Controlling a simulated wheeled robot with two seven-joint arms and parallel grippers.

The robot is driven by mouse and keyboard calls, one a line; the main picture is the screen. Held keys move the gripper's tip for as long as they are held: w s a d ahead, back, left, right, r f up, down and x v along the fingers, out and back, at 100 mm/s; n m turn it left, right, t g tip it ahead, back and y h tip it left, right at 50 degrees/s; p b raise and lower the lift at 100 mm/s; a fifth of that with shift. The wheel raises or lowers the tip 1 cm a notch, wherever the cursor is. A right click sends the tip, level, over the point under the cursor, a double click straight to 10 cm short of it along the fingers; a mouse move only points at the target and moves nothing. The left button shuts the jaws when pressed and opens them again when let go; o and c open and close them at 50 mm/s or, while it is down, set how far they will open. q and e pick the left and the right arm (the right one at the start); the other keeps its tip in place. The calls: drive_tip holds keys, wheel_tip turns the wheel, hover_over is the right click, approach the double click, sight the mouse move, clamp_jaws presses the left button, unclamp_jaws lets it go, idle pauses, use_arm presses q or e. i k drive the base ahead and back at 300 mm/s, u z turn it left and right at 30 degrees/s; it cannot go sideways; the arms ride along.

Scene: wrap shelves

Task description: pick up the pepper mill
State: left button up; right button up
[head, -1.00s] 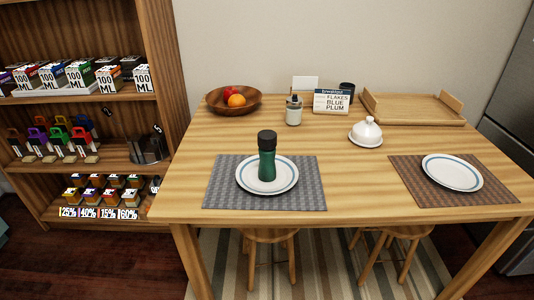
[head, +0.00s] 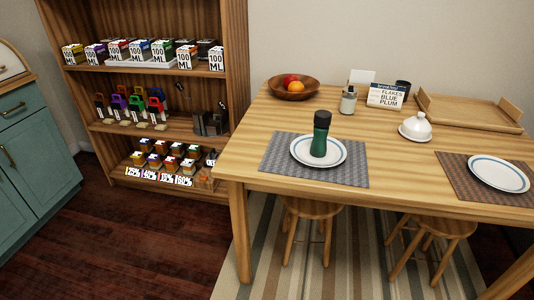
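The pepper mill (head: 320,135) looks like a green cylinder with a black top. It stands upright on a white plate (head: 334,160) with a blue ring. The plate lies on a grey woven placemat (head: 277,163) at the left part of the wooden table (head: 247,160). Neither of my grippers shows in the head view.
A fruit bowl (head: 289,92), a small jar (head: 348,102), a sign (head: 387,95), a white domed dish (head: 414,130) and a wooden tray (head: 460,116) stand behind. Shelves (head: 240,60) with boxes are left of the table. Stools (head: 311,209) sit under it. Floor (head: 120,240) is clear at front left.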

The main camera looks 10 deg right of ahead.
sight(318, 149)
drive_tip(key=u, duration=0.5)
drive_tip(key=k, duration=0.75)
drive_tip(key=u, duration=0.9)
drive_tip(key=i, duration=1.7)
drive_tip(key=z, duration=1.4)
drive_tip(key=i, duration=0.9)
drive_tip(key=z, duration=0.8)
